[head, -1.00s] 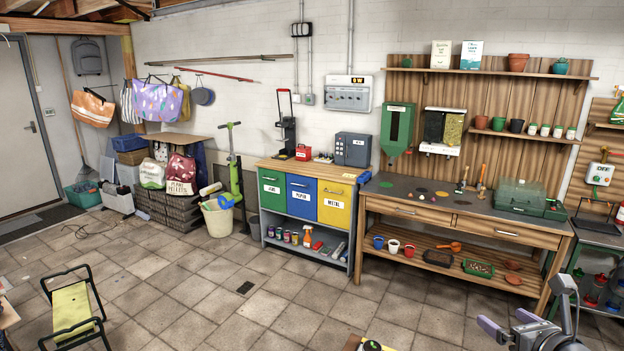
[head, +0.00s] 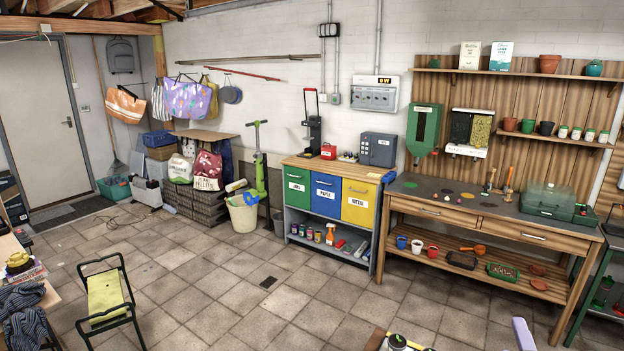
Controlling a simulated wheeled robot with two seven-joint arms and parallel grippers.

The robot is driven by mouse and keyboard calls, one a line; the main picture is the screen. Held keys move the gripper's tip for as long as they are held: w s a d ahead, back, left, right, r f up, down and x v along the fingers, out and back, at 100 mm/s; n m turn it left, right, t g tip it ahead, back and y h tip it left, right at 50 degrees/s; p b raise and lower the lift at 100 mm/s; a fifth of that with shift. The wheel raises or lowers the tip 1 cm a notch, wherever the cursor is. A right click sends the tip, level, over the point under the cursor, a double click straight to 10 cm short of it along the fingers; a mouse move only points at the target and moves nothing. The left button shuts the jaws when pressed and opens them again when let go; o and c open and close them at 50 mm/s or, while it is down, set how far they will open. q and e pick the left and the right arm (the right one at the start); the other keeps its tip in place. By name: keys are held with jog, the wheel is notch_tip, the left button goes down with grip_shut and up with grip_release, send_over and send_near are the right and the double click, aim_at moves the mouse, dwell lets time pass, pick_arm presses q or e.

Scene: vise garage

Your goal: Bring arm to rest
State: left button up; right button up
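A pale purple fingertip (head: 523,334) of a gripper, most likely my right one, shows at the bottom edge of the head view, right of the middle. The rest of that gripper is cut off by the frame, so I cannot see its other finger or whether it holds anything. My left gripper is not in view.
A folding stool (head: 104,304) with a yellow-green seat stands at the lower left. A wooden workbench (head: 500,220) and a recycling cabinet (head: 292,225) line the back wall. A table edge with jars (head: 398,341) shows at the bottom. The tiled floor (head: 230,310) between is clear.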

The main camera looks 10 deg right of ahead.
jog(key=s+a+f+m+g+y+b, duration=0.1)
jog(key=s+a+f+m+g+y, duration=0.7)
jog(key=s+a+f+m+g, duration=0.75)
notch_tip(320, 180, down, 28)
jog(key=s+a+n+b, duration=0.2)
jog(key=s+n+b, duration=0.1)
jog(key=b, duration=0.7)
jog(key=s+d+f+g+b, duration=0.1)
jog(key=s+f+b, duration=0.3)
jog(key=f, duration=0.5)
jog(key=s+d+f+b, duration=0.1)
jog(key=s+f+b, duration=0.3)
jog(key=s+f, duration=0.4)
notch_tip(320, 180, down, 2)
jog(key=shift+s+d+f+g+h, duration=0.15)
jog(key=shift+g+h, duration=0.15)
jog(key=shift+g, duration=0.05)
jog(key=shift+n, duration=0.25)
